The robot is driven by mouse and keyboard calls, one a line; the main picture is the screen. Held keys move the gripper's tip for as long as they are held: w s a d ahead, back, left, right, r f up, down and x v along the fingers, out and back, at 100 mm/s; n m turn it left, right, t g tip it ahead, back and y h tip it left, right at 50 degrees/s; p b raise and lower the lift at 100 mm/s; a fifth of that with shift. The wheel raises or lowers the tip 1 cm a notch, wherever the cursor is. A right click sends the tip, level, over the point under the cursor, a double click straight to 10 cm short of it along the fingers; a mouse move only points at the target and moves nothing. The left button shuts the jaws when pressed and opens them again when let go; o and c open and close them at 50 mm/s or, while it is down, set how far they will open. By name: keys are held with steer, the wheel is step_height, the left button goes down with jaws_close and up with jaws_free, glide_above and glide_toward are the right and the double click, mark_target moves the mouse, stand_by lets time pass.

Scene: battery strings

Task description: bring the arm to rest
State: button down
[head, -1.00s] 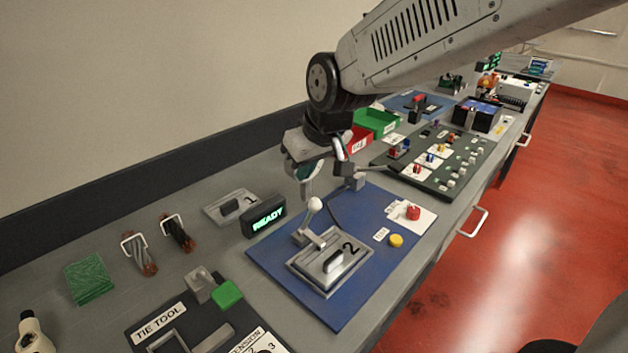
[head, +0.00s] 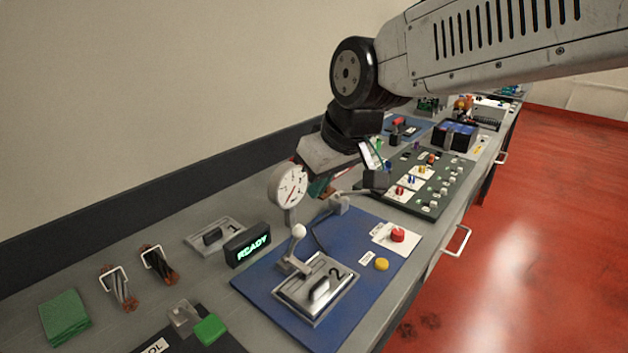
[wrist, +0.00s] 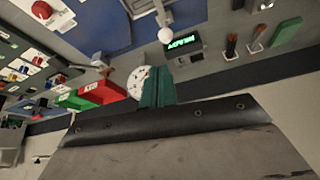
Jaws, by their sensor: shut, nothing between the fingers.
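My gripper (head: 320,187) hangs above the far side of the blue mat (head: 262,285) in the head view, partly hidden behind my wrist. Its teal fingers (wrist: 158,88) are shut with nothing between them in the wrist view. A round white dial gauge (head: 288,185) stands just left of the gripper; it also shows beside the fingers in the wrist view (wrist: 138,82). I cannot tell how far apart the gauge and fingers are.
A lever with a white ball (head: 298,231) rises beside the number 2 plate (head: 337,297). The READY display (head: 247,245) is lit green. A red knob (head: 398,235) and yellow button (head: 381,264) are at right. A dark green panel (head: 455,178) lies beyond.

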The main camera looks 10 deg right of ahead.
steer(key=s+d+f+m+g+h, duration=0.1)
steer(key=s+d+m, duration=0.1)
steer(key=s+d, duration=0.4)
steer(key=s+d+f+m+g+h, duration=0.1)
steer(key=s+d+f+m+g, duration=0.1)
steer(key=s+d, duration=0.5)
steer(key=s+m, duration=0.1)
steer(key=s, duration=0.4)
steer(key=shift+s+d+f, duration=0.25)
steer(key=shift+s, duration=0.1)
stand_by(0.7)
